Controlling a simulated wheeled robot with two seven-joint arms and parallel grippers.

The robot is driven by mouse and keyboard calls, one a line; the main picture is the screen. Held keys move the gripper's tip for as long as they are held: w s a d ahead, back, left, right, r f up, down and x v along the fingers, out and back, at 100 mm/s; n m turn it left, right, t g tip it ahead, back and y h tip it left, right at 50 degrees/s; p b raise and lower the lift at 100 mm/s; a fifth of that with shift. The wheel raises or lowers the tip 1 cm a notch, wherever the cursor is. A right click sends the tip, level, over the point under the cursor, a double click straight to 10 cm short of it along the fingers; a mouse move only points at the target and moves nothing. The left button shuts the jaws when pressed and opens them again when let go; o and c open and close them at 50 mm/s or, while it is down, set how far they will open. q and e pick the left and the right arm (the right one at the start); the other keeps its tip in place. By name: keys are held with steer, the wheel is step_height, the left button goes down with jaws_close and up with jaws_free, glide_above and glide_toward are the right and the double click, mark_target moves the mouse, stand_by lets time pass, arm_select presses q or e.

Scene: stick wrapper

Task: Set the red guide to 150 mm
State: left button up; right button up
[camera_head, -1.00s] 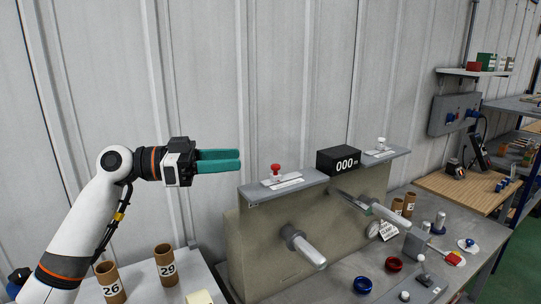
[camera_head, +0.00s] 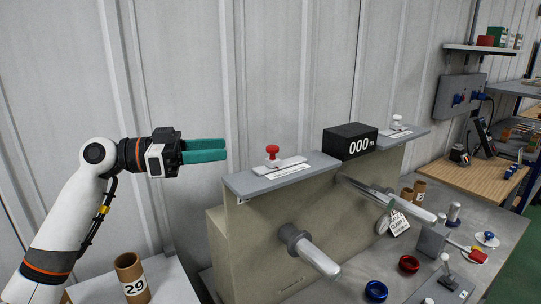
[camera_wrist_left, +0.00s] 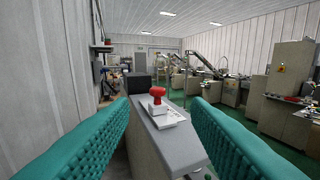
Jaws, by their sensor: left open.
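The red guide (camera_head: 272,153) is a small red knob on a light scale plate (camera_head: 280,168), on top of the machine's left grey ledge (camera_head: 250,183). It also shows in the left wrist view (camera_wrist_left: 157,93), ahead between my fingers. A black display (camera_head: 350,141) right of it reads 000. My left gripper (camera_head: 225,150) is open and empty, left of the red guide and at about its height, apart from it. The scale marks are too small to read. My right gripper is not in view.
A white knob (camera_head: 397,120) stands on the right ledge. Two metal rods (camera_head: 318,256) stick out from the machine front. A blue ring (camera_head: 376,290) and a red ring (camera_head: 409,264) lie on the bench. A cardboard tube marked 29 (camera_head: 130,275) stands at lower left.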

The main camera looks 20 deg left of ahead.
mark_target(273, 146)
arm_select(q)
steer(key=p+x, duration=0.1)
steer(key=x, duration=0.2)
steer(key=p+x, duration=0.2)
steer(key=x, duration=0.2)
steer(key=p+x, duration=0.2)
steer(key=x, duration=0.1)
steer(key=shift+w+d+f, duration=0.1)
steer(key=shift+w+f, duration=0.05)
steer(key=shift+w, duration=0.25)
steer(key=shift+w+d+f+p, duration=0.15)
steer(key=shift+w+d+p, duration=0.2)
steer(key=shift+d, duration=0.3)
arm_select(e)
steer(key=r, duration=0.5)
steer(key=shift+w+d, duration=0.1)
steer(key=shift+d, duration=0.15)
arm_select(q)
steer(key=shift+c, duration=0.3)
jaws_close()
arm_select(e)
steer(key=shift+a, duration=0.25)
